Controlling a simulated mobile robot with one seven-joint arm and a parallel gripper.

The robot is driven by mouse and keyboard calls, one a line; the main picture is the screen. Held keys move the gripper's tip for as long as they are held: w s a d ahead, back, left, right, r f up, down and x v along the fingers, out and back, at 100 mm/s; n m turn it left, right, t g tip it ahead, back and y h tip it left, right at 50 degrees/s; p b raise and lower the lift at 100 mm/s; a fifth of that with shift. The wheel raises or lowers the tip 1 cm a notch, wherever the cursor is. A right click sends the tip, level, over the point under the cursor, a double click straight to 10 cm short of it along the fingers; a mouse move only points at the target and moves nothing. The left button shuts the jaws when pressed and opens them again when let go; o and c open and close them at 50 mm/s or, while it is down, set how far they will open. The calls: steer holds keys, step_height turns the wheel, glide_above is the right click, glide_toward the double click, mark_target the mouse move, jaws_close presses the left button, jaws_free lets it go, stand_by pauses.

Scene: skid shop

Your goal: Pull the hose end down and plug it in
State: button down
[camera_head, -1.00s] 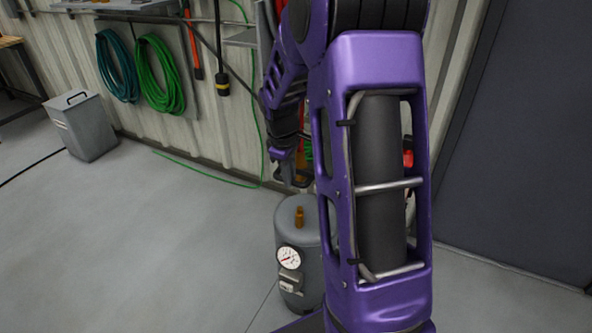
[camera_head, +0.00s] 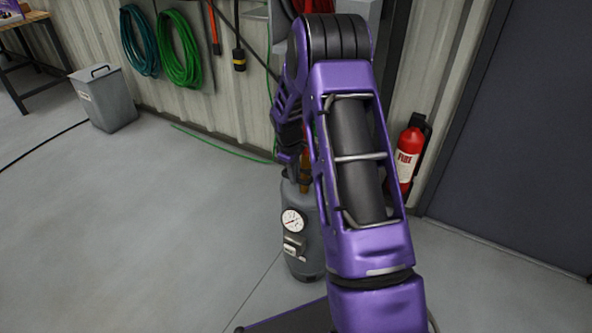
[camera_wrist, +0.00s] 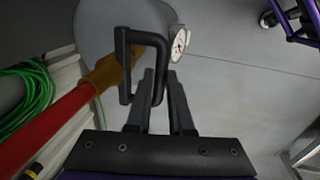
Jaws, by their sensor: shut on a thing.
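My gripper (camera_wrist: 160,78) is shut on the black D-shaped handle (camera_wrist: 163,48) of the hose end. The hose end has a red body (camera_wrist: 45,125) and a brass-coloured tip (camera_wrist: 106,74), which lies over the top of the grey tank (camera_wrist: 95,25) in the wrist view. The tank also shows in the head view (camera_head: 302,265), standing on the floor with its dial gauge (camera_head: 292,221). Brass (camera_head: 305,184) shows at the tank's top, beside my gripper, which my arm partly hides. I cannot tell whether the tip and the tank's fitting are joined.
A red fire extinguisher (camera_head: 406,160) stands by the dark door at right. Green hose (camera_head: 180,55) and teal hose (camera_head: 139,42) coils hang on the wall. A grey bin (camera_head: 103,100) stands at left. The floor left of the tank is clear.

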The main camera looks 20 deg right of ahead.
steer(key=shift+s+f, duration=0.1)
steer(key=shift+f, duration=0.15)
steer(key=c, duration=0.8)
jaws_free()
steer(key=shift+r, duration=0.15)
step_height(320, 180, up, 17)
steer(key=s+a+p, duration=0.1)
steer(key=a+p, duration=0.1)
steer(key=shift+s+a+p, duration=0.25)
steer(key=shift+s+p, duration=0.15)
